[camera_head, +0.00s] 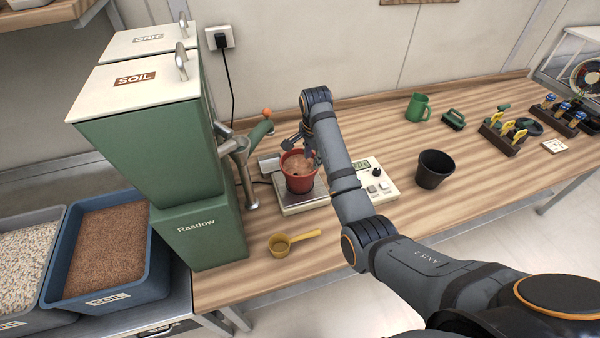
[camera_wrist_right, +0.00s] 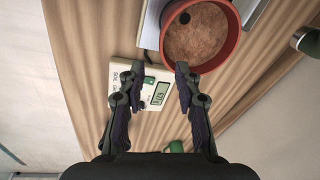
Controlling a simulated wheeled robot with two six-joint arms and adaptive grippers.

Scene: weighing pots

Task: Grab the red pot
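The red pot (camera_head: 299,183) stands upright on the scale's metal plate (camera_head: 287,207) in the head view, filled with brown soil. In the right wrist view the red pot (camera_wrist_right: 229,52) is at the top right, partly cut off, with a dark spot in its soil. My right gripper (camera_head: 300,148) is at the pot's far upper side, close to the rim. In the wrist view my right gripper (camera_wrist_right: 160,74) has its fingers apart, one fingertip overlapping the pot's near rim; contact cannot be told. My left gripper is not in view.
The scale's display unit (camera_head: 376,184) is right of the pot, partly behind my right arm. The green soil dispenser (camera_head: 150,150) is at left. A yellow scoop (camera_head: 290,241), a black pot (camera_head: 434,170) and a green mug (camera_head: 417,107) stand on the wooden bench.

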